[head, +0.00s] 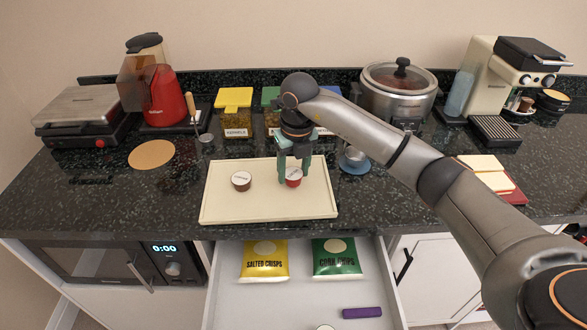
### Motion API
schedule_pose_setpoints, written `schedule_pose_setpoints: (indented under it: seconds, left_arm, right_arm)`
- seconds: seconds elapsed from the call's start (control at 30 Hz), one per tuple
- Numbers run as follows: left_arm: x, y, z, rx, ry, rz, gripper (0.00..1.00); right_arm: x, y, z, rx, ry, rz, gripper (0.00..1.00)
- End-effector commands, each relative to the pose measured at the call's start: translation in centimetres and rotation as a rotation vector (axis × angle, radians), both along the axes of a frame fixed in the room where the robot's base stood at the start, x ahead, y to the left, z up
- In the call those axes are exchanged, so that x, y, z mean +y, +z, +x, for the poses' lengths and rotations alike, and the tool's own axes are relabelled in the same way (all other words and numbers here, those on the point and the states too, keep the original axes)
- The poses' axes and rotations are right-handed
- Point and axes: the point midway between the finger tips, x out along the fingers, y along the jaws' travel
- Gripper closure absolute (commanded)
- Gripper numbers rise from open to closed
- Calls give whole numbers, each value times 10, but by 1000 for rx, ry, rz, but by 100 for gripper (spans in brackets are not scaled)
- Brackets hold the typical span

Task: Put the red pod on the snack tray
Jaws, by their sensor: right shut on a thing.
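The red pod (293,178) is between the fingers of my right gripper (293,172), low over the right half of the cream snack tray (270,208). I cannot tell whether the pod touches the tray surface. My right gripper is shut on the red pod, and its fingers hide part of it. A brown pod (241,181) with a white lid sits on the left half of the tray. My left gripper is not in view.
An open drawer below the tray holds a yellow crisps bag (265,260), a green chips bag (337,258) and a purple item (361,312). Jars (234,112) stand behind the tray. A steel cooker (398,90) is at the back right. A cork mat (152,154) lies left.

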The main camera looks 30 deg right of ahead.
Motion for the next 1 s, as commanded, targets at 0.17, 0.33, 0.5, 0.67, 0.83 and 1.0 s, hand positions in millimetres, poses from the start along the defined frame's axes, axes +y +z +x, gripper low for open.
schedule_pose_setpoints:
  seconds: [0.17,0.33,0.5,0.67,0.83,1.0]
  left_arm:
    - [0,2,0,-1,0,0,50]
    - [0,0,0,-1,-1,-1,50]
    - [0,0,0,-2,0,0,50]
    - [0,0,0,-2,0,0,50]
    - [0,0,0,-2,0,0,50]
    - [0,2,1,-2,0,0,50]
  right_arm:
    - [0,-4,1,-3,0,1,93]
    - [0,-6,0,-3,-1,1,93]
    - [0,-7,0,-2,-1,1,30]
    - [0,-7,0,-2,-1,0,12]
    - [0,-6,0,-2,-1,0,12]
    - [0,0,0,-4,-1,1,12]
